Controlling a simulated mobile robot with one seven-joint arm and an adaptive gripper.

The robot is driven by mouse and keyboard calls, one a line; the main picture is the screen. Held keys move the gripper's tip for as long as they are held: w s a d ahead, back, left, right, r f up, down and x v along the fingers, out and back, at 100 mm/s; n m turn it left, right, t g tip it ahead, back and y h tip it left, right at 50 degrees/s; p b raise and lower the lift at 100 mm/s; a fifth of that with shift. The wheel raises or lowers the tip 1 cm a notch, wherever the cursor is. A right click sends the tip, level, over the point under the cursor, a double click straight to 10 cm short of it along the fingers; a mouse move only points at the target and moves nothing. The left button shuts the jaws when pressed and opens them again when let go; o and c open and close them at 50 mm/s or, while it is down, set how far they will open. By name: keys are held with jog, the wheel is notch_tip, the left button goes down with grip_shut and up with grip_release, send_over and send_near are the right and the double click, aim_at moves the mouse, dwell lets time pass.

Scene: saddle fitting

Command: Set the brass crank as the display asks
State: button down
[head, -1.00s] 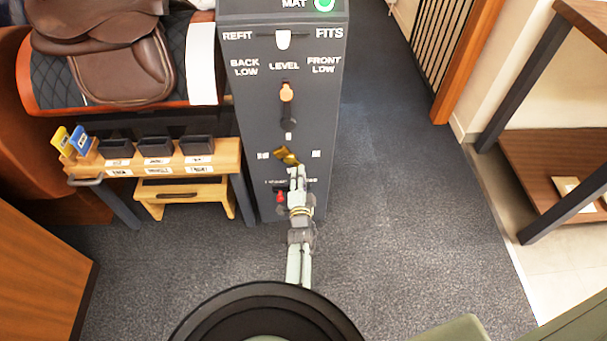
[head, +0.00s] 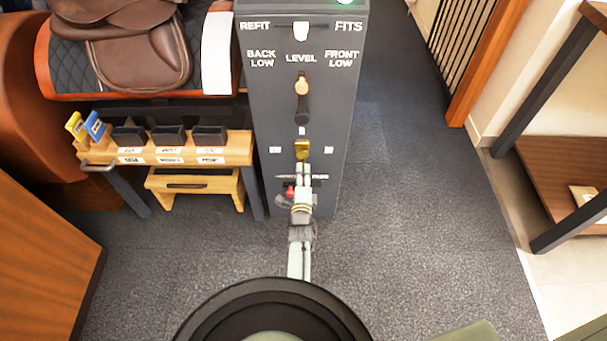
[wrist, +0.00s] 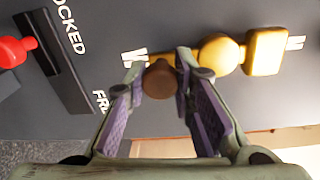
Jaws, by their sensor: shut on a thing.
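The brass crank (head: 302,149) is on the front of the dark grey column, below the level slider, and stands about upright in the head view. In the wrist view its brass arm (wrist: 222,52) ends in a square block at the right, and a brown knob (wrist: 160,80) sits between my fingers. My gripper (head: 302,174) is shut on this knob, just below the brass part in the head view. Small white marks flank the crank, partly unreadable. The display at the column's top is cut off; only a green light (head: 345,1) shows.
A red-knobbed locked/free slider (wrist: 15,50) lies beside my gripper. A wooden bench (head: 240,150) with dark bins stands at left. The carpet right of the column is clear.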

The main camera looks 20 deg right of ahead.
jog(key=shift+a, duration=0.1)
dwell(0.3)
jog(key=c, duration=1.3)
grip_release()
jog(key=shift+c, duration=0.2)
jog(key=v, duration=0.7)
jog(key=shift+s, duration=0.25)
